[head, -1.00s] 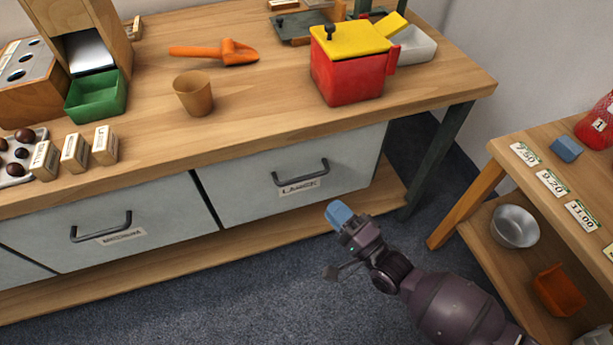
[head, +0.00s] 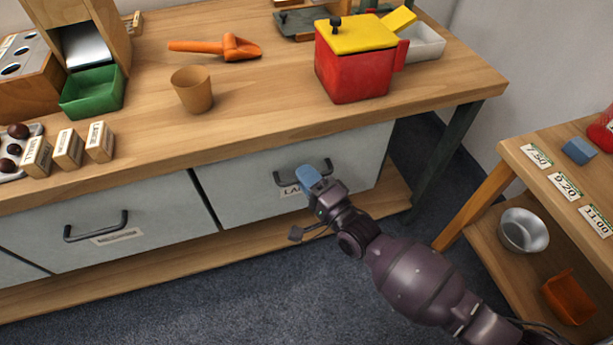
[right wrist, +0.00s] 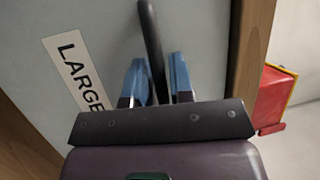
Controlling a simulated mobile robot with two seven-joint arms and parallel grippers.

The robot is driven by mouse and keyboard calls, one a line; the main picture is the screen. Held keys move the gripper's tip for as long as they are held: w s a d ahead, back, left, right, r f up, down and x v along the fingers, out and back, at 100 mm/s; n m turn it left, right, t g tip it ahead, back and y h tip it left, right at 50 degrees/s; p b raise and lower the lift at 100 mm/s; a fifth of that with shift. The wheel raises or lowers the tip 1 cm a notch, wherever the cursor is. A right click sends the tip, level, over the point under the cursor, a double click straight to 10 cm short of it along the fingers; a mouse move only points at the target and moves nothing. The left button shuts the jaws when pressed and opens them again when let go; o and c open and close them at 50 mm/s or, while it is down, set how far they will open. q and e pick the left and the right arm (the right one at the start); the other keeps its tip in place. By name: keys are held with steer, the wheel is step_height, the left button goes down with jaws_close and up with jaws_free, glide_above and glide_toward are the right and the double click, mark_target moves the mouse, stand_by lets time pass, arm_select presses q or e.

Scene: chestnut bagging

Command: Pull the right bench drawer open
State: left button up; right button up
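The right bench drawer (head: 238,194) has a pale grey front and sits shut, flush under the bench top. Its dark bar handle (head: 285,180) is partly hidden by my right gripper (head: 309,180) in the head view. In the right wrist view the handle (right wrist: 150,40) runs down between the two blue fingertips of my right gripper (right wrist: 157,82). The fingers are apart, with a gap beside the bar. The drawer's label (right wrist: 76,70) reads LARGE. My left gripper is not in view.
The wooden bench top (head: 260,115) carries a red box with a yellow lid (head: 352,65), a tan cup (head: 192,89) and an orange scoop (head: 220,47). Another drawer (head: 90,235) is to the left. A side shelf (head: 520,150) stands right. The floor in front is clear.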

steer(key=shift+c, duration=0.2)
jaws_close()
steer(key=shift+s, duration=0.1)
